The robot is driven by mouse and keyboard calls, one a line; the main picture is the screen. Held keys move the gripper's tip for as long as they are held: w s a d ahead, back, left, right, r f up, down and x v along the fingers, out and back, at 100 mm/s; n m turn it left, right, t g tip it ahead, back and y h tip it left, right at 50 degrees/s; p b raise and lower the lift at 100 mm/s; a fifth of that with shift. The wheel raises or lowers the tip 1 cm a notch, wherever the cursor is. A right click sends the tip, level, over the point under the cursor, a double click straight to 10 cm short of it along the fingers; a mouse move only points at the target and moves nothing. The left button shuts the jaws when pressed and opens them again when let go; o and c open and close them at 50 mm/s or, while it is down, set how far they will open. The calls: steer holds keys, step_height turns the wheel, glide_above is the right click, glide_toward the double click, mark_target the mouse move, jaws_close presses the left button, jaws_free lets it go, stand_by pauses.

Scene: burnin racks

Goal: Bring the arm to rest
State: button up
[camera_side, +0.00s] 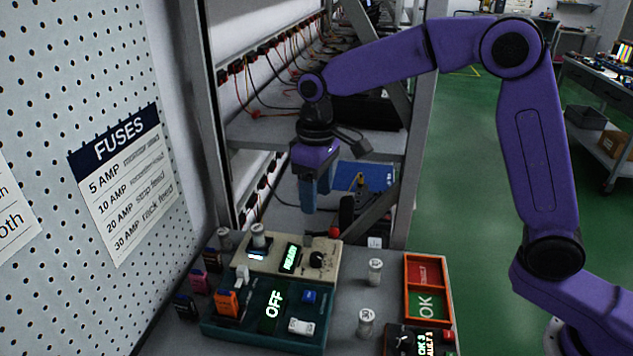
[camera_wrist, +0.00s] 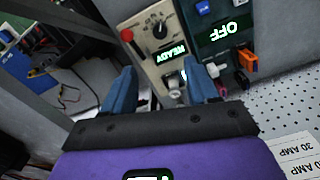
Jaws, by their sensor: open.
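My gripper (camera_side: 316,190) hangs from my purple arm, fingers pointing down, above and behind the beige panel unit in the side view. In the wrist view its two blue fingers (camera_wrist: 165,88) stand apart with nothing held between them.
A teal unit (camera_side: 240,328) reading OFF stands in front, with coloured fuse holders at its left. Loose pale cylinders (camera_side: 375,271) stand on the bench. An orange tray (camera_side: 405,285) with red and green OK sections is right. A pegboard (camera_side: 60,60) rises left; shelving stands behind.

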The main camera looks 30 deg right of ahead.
steer(key=shift+r, duration=0.9)
steer(key=s+d+f+n, duration=0.1)
steer(key=s+d, duration=0.4)
steer(key=s, duration=0.5)
steer(key=s+d+f+n, duration=0.1)
steer(key=s+d+n, duration=0.2)
steer(key=s, duration=0.8)
steer(key=s+d+f+n, duration=0.2)
steer(key=s+d, duration=0.4)
steer(key=s, duration=0.4)
steer(key=shift+s+d+n, duration=0.15)
steer(key=shift+d+n, duration=0.15)
steer(key=shift+d, duration=0.05)
